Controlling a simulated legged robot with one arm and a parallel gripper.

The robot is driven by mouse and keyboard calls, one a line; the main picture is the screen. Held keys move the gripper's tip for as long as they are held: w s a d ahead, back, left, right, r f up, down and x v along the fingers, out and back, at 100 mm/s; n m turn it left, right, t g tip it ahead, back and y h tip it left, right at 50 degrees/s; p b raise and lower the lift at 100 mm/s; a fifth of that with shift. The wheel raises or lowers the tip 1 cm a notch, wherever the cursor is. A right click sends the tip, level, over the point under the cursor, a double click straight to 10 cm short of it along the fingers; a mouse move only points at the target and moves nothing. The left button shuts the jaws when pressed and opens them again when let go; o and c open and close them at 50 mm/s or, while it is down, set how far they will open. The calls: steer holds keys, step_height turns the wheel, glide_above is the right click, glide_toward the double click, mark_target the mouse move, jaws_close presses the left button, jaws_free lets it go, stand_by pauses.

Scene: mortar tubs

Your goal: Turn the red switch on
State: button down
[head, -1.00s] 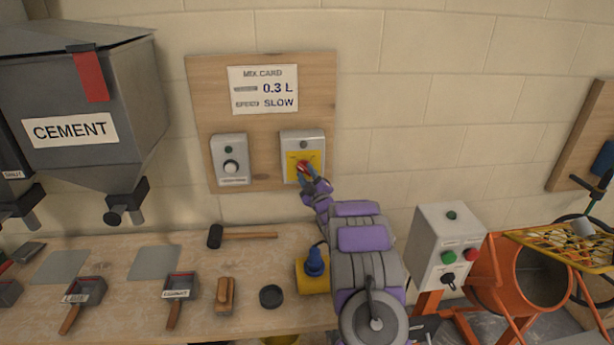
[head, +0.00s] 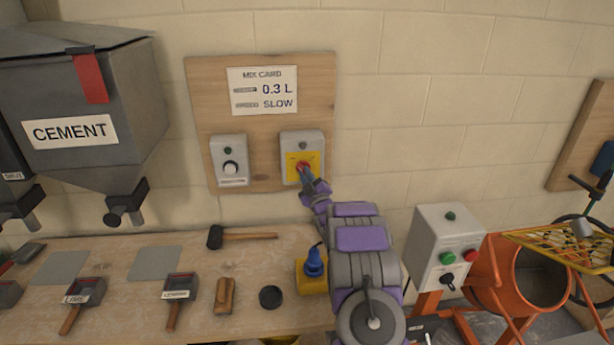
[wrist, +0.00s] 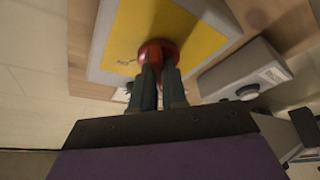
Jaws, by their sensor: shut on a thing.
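The red switch (head: 301,167) is a red knob on a yellow plate in a grey box (head: 302,137), on a wooden board on the wall. My gripper (head: 306,176) reaches up to it from the lower right and is shut on the knob. In the wrist view the red knob (wrist: 157,50) sits between the two dark fingertips (wrist: 157,78), in front of the yellow plate. The fingers partly cover the knob, so its exact angle is hard to tell. A small dark lamp sits above the plate.
A grey box with a white dial (head: 230,167) is mounted just left, under a mix card (head: 263,91). Below is a bench (head: 130,300) with a hammer (head: 240,236), scoops and a blue-and-yellow tool (head: 313,270). A mixer control box (head: 447,245) stands right.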

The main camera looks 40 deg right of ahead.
steer(key=m+h, duration=0.2)
steer(key=m, duration=0.2)
steer(key=m+g+h+p, duration=0.1)
steer(key=m+h, duration=0.1)
steer(key=m, duration=0.2)
steer(key=a+m+h+p, duration=0.1)
steer(key=m+h, duration=0.1)
steer(key=m, duration=0.2)
steer(key=shift+w+f+g, duration=0.25)
steer(key=shift+g, duration=0.05)
steer(key=m+g+h+b, duration=0.1)
steer(key=m, duration=0.2)
steer(key=m+g+h, duration=0.1)
steer(key=m, duration=0.2)
steer(key=shift+m+h+b, duration=0.3)
steer(key=shift+b, duration=0.05)
steer(key=shift+r+m+g+h+b, duration=0.1)
steer(key=shift+m+g+h+b, duration=0.4)
steer(key=shift+m, duration=0.95)
steer(key=shift+r+m+g+h+b, duration=0.1)
steer(key=shift+m+g+h+b, duration=0.1)
steer(key=shift+m+g+b, duration=0.95)
steer(key=shift+m+p, duration=0.4)
steer(key=c, duration=1.2)
jaws_free()
steer(key=shift+o, duration=0.2)
